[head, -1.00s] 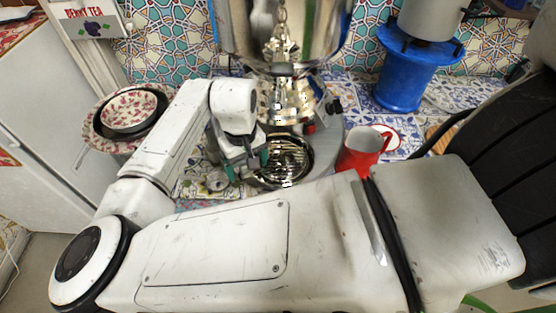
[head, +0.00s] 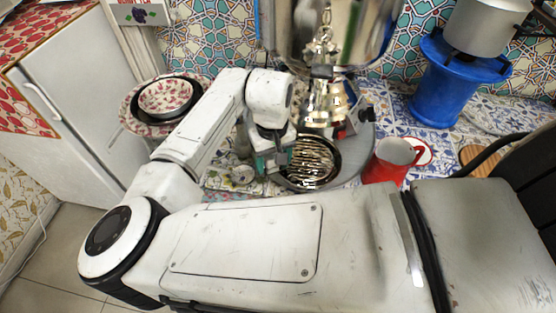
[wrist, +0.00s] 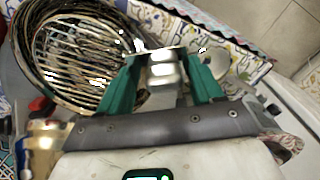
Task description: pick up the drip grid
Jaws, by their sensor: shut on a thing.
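The drip grid (head: 312,160) is a round, shiny slatted metal piece at the samovar's foot. It sits within or just above a dark round tray (head: 338,152); the gap below it is hard to judge. In the wrist view the grid (wrist: 75,55) fills the upper left, beside the fingers. My gripper (head: 275,165) is at the grid's left edge. In the wrist view my gripper (wrist: 165,60) has its green fingers shut on a shiny metal part at the grid's edge. The exact contact is partly hidden.
The samovar (head: 325,35) with its brass spout stands directly behind the grid. A red jug (head: 385,167) is to the right, and a blue stand (head: 443,85) behind it. A floral bowl (head: 165,96) is at the left. A small round metal item (head: 242,174) lies left of my gripper.

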